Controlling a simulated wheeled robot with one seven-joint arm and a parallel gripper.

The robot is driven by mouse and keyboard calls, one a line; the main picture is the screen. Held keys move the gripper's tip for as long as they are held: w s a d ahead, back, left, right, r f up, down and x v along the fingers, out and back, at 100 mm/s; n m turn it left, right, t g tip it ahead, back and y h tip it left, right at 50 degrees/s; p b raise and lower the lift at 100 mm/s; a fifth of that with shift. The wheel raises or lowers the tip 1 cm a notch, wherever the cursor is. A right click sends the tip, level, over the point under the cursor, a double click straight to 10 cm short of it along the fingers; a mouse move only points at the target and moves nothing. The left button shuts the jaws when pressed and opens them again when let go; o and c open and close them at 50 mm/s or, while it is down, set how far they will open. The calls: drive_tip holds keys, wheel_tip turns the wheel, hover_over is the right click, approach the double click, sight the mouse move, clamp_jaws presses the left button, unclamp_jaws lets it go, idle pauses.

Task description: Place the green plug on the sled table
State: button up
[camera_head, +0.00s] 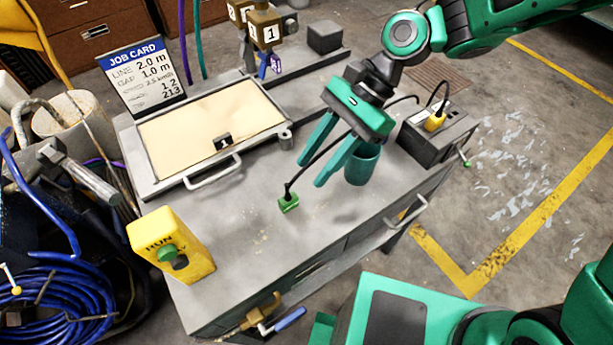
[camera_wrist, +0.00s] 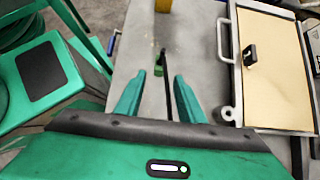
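The green plug (camera_head: 288,203) rests on the bare grey top of the sled table (camera_head: 250,245), with a black cable rising from it. My gripper (camera_head: 312,173) is open and empty above the table, up and to the right of the plug in the head view. The cable runs up from the plug and passes behind my gripper. In the wrist view the plug (camera_wrist: 158,70) shows just beyond the two fingertips (camera_wrist: 158,79), in line with the gap between them. The fingers do not appear to touch it.
A teal cup (camera_head: 362,165) stands close to my fingers. A grey box (camera_head: 432,145) with a yellow plug (camera_head: 435,121) sits at the right edge. A tan tray (camera_head: 210,125) with a handle lies at the back left. A yellow button box (camera_head: 170,247) stands at the front left.

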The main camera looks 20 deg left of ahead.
drive_tip(key=shift+v, duration=2.1)
drive_tip(key=w+d+r+t+h, duration=0.1)
drive_tip(key=w+d+t, duration=0.25)
drive_tip(key=d, duration=0.95)
drive_tip(key=w+d+t+h, duration=0.15)
drive_tip(key=w+d, duration=0.25)
drive_tip(key=d, duration=1)
drive_tip(key=s+d+h, duration=0.1)
drive_tip(key=s+d, duration=0.7)
drive_tip(key=d, duration=0.3)
drive_tip(key=s+d+r+n+t+h, duration=0.1)
drive_tip(key=s+d, duration=0.6)
drive_tip(key=d, duration=0.4)
drive_tip(key=shift+s, duration=0.4)
drive_tip(key=shift+r, duration=0.1)
